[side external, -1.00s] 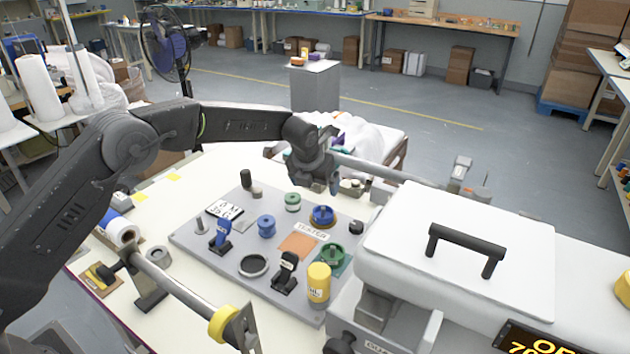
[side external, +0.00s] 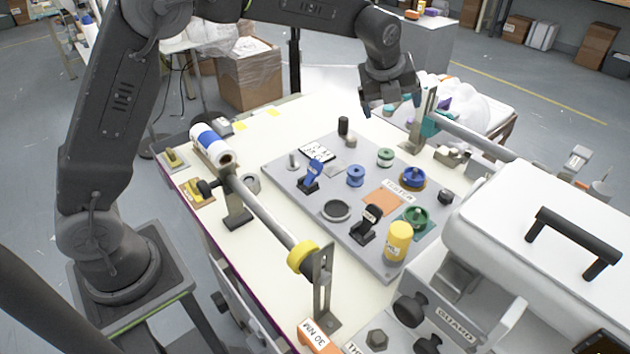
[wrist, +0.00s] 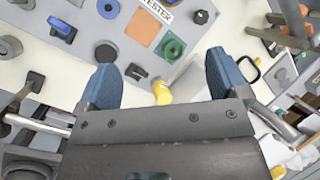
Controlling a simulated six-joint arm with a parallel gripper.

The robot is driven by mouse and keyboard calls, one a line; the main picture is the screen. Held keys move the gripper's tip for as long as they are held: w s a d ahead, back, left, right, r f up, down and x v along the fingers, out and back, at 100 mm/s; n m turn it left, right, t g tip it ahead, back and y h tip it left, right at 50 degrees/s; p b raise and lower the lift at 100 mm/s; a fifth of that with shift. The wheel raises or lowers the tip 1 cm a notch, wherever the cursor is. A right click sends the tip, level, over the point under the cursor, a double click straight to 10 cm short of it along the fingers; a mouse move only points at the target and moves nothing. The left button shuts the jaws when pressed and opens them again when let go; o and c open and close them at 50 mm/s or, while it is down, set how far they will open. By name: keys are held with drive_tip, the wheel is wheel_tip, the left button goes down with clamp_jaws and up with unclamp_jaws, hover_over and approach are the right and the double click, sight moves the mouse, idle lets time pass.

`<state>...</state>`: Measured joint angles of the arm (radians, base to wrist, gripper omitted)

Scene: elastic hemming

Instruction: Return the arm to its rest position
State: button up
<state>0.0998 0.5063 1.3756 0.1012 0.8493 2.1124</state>
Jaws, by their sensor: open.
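My gripper (side external: 390,106) hangs over the far edge of the work table, past the back of the grey tester board (side external: 292,208). In the wrist view my gripper (wrist: 163,78) shows two blue fingers spread wide apart with nothing held between them. The board, with its blue and green spools, lies beyond the fingertips. A yellow cylinder (wrist: 162,92) shows between the fingers in the wrist view, farther off and apart from them.
The yellow cylinder (side external: 397,241) stands at the board's near right corner. A white machine cover with a black handle (side external: 573,241) is at right. A metal bar with a yellow collar (side external: 302,256) crosses the near left. A blue-and-white roll (side external: 212,145) lies at the left.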

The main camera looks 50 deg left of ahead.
drive_tip(key=s+a+r+n, duration=0.2)
drive_tip(key=s+r+n, duration=0.2)
drive_tip(key=s+n, duration=0.4)
drive_tip(key=s+a+r+n, duration=0.1)
drive_tip(key=s+r+n, duration=0.35)
drive_tip(key=s, duration=0.55)
drive_tip(key=s+f+n, duration=0.2)
drive_tip(key=s+n, duration=0.4)
drive_tip(key=s, duration=0.2)
drive_tip(key=s+a+f+n, duration=0.1)
drive_tip(key=s+f+n, duration=0.1)
drive_tip(key=s+n, duration=0.5)
drive_tip(key=shift+s+f+t, duration=0.3)
drive_tip(key=shift+s+t, duration=0.1)
drive_tip(key=shift+s, duration=0.65)
